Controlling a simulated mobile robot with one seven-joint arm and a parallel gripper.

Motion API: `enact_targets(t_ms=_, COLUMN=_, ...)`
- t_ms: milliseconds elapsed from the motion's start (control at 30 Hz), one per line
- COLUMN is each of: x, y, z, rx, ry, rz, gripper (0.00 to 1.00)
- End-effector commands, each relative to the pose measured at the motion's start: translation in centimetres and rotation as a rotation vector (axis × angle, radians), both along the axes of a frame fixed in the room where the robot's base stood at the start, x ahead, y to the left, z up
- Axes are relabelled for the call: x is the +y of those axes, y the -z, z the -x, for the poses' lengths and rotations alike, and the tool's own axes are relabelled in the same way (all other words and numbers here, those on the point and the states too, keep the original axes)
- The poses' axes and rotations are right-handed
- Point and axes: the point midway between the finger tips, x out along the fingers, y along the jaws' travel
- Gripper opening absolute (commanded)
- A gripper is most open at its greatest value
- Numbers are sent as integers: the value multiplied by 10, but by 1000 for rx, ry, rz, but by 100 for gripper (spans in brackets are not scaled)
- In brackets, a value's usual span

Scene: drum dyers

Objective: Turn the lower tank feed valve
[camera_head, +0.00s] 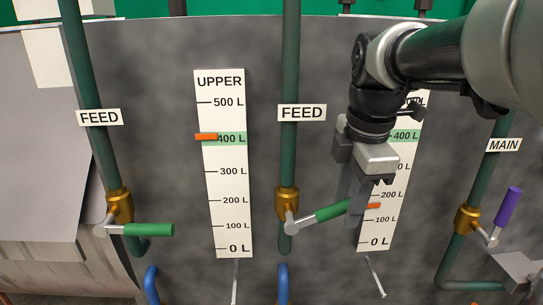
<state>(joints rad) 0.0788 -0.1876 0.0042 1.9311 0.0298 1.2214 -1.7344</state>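The middle feed valve (287,204) is a brass body on a green pipe, just left of the right-hand gauge (375,232). Its lever has a green grip (332,211) that points right and slightly up. My gripper (355,215) points down at the free end of this grip, and a finger covers its tip. Whether the fingers touch or clasp it cannot be told. The right gauge's heading is mostly hidden by my arm; its orange marker (374,206) sits between 100 and 200 L, and its green band is at 400 L.
Another feed valve (119,206) with a green grip stands left of the UPPER gauge (222,190), whose orange marker is near 400 L. A MAIN valve (467,219) with a purple grip (508,206) is at right. Blue handles (283,283) rise at the bottom edge.

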Motion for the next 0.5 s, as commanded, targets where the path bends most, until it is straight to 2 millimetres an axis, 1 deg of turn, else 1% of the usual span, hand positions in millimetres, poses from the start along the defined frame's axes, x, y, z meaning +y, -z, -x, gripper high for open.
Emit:
enact_targets(t_ms=33, x=0, y=5, z=0, rx=1, ry=0, rz=0, gripper=38)
enact_targets(t_ms=100, x=0, y=8, z=-1, rx=1, ry=0, rz=0, gripper=38)
enact_targets(t_ms=400, x=0, y=9, z=-1, rx=0, ry=0, rz=0, gripper=38)
enact_targets(t_ms=467, x=0, y=9, z=-1, rx=0, ry=0, rz=0, gripper=28)
enact_targets(t_ms=500, x=0, y=9, z=-1, rx=0, ry=0, rz=0, gripper=21)
